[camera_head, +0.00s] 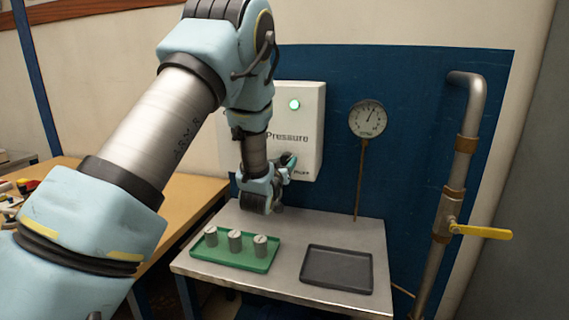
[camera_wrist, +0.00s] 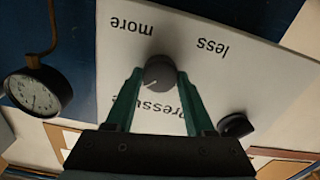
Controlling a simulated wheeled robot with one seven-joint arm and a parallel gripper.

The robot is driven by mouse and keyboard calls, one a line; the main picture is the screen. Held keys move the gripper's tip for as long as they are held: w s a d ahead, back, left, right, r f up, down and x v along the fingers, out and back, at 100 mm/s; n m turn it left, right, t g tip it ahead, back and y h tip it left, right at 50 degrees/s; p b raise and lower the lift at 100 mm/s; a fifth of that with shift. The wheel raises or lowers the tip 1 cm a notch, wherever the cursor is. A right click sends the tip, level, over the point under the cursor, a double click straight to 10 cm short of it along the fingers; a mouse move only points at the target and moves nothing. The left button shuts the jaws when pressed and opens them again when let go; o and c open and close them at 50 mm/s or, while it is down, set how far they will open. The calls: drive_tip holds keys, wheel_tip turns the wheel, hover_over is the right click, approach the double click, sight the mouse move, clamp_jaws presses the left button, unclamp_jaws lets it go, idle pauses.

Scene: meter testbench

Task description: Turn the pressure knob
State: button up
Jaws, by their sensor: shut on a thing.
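The pressure knob (camera_wrist: 159,72) is a round dark grey knob on the white panel, between the printed words "more" and "less", which appear upside down in the wrist view. My gripper (camera_wrist: 160,80) has its two green fingers on either side of the knob, shut on it. In the head view my gripper (camera_head: 287,162) is at the lower part of the white panel box (camera_head: 308,110), and my arm hides the knob there. The pressure gauge (camera_head: 367,119) stands right of the box, its needle pointing up and to the right; it also shows in the wrist view (camera_wrist: 38,91).
A second black knob (camera_wrist: 235,125) sits on the panel near my right finger. A green lamp (camera_head: 295,104) is lit. Below, a green tray (camera_head: 262,266) with three metal cylinders and an empty dark tray (camera_head: 337,283) lie on the bench. A pipe with a yellow valve handle (camera_head: 485,232) stands right.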

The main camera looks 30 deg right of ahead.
clamp_jaws()
drive_tip(key=shift+f+m+b, duration=0.15)
drive_tip(key=shift+m+b, duration=0.25)
drive_tip(key=shift+b, duration=0.45)
drive_tip(key=shift+m+b, duration=0.3)
drive_tip(key=shift+b, duration=0.05)
drive_tip(key=shift+r, duration=0.2)
drive_tip(key=o, duration=0.7)
unclamp_jaws()
drive_tip(key=shift+o, duration=0.2)
drive_tip(key=shift+s+a, duration=0.1)
